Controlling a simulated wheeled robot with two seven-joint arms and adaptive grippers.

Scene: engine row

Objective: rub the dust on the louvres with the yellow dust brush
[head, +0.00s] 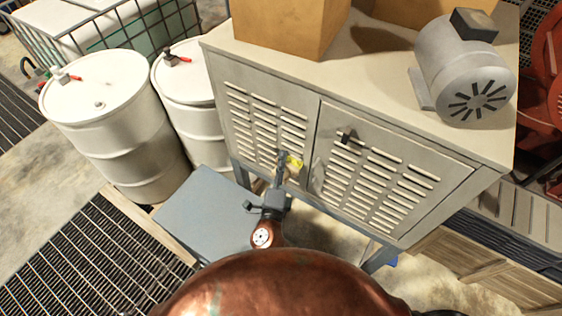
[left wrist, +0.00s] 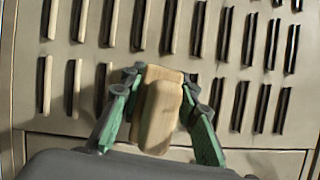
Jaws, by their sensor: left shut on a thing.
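The grey cabinet (head: 305,125) has two doors with rows of louvres. The left door's louvres (head: 265,115) are close to my left gripper (head: 284,160). The gripper is shut on the yellow brush (head: 295,163), at the lower part of that door. In the left wrist view the brush (left wrist: 158,112) looks tan and sits between the green-padded fingers, in front of the lower louvres. There, the louvres at the left (left wrist: 75,85) look tan, and those at the right (left wrist: 270,60) look dark. I cannot tell whether the brush touches the door. My right gripper is not in view.
A motor (head: 462,70) and a cardboard box (head: 290,25) stand on the cabinet top. White drums (head: 110,125) stand at the left. A grey-blue flat-topped box (head: 205,215) is below the gripper, beside a floor grating (head: 90,255). The right door has a dark latch (head: 346,134).

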